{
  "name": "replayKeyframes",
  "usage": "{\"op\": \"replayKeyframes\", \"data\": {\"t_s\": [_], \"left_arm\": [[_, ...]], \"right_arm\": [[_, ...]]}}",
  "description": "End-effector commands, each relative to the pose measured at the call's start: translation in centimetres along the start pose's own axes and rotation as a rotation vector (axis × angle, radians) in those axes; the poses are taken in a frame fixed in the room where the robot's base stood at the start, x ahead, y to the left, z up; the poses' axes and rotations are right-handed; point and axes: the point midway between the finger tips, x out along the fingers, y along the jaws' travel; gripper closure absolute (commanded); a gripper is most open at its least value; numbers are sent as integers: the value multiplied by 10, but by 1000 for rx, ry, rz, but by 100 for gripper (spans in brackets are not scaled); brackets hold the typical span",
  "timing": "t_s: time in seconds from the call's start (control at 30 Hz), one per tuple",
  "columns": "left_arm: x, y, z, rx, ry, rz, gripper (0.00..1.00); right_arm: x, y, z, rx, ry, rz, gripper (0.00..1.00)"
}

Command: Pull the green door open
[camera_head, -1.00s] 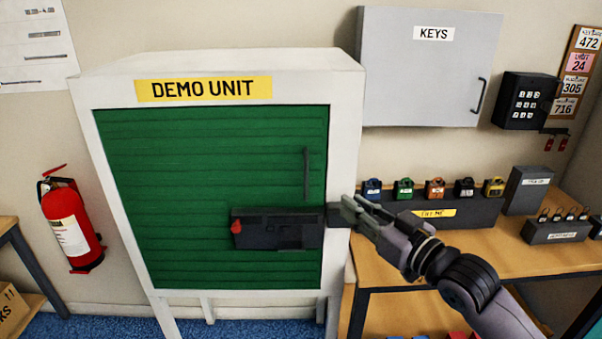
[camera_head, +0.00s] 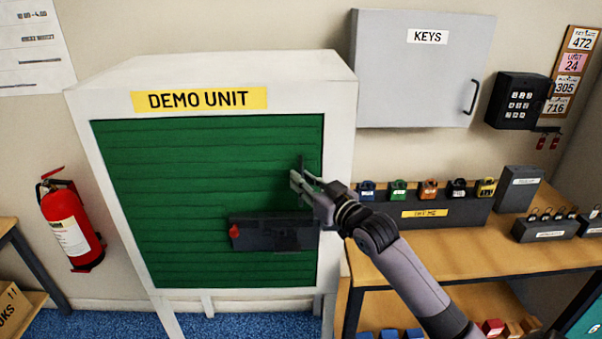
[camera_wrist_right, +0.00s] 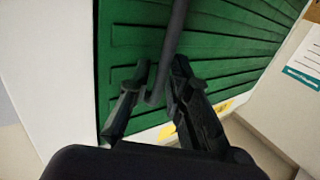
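The green door (camera_head: 190,190) is the slatted front of a white cabinet marked DEMO UNIT and sits shut in its frame. A dark vertical bar handle (camera_head: 300,163) is near its right edge, mostly hidden by my right gripper (camera_head: 302,182). In the right wrist view the right gripper (camera_wrist_right: 157,85) is open, with the lower end of the handle (camera_wrist_right: 172,50) between its fingers. I see a gap beside the bar, so it is not gripped. A black latch (camera_head: 275,233) with a red tab lies across the door below the gripper. My left gripper is out of view.
To the right, a wooden bench (camera_head: 440,255) carries a rack of coloured padlocks (camera_head: 425,210). A grey KEYS cabinet (camera_head: 420,75) and a black keypad box (camera_head: 520,100) hang above. A red fire extinguisher (camera_head: 70,225) hangs left. Blue floor (camera_head: 250,325) shows below the cabinet.

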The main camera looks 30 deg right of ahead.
Motion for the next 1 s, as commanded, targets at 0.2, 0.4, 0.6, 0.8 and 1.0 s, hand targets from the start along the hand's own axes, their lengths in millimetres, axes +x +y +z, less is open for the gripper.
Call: {"op": "replayKeyframes", "data": {"t_s": [0.2,0.4,0.6,0.8,1.0], "left_arm": [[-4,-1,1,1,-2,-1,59],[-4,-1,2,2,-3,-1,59],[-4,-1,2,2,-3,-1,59],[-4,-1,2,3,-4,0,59],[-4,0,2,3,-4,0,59]], "right_arm": [[13,0,0,-1,0,0,82],[13,-1,1,-1,-1,-1,82],[13,0,0,0,0,0,92],[12,0,0,0,0,0,100],[12,0,0,0,0,0,100]]}}
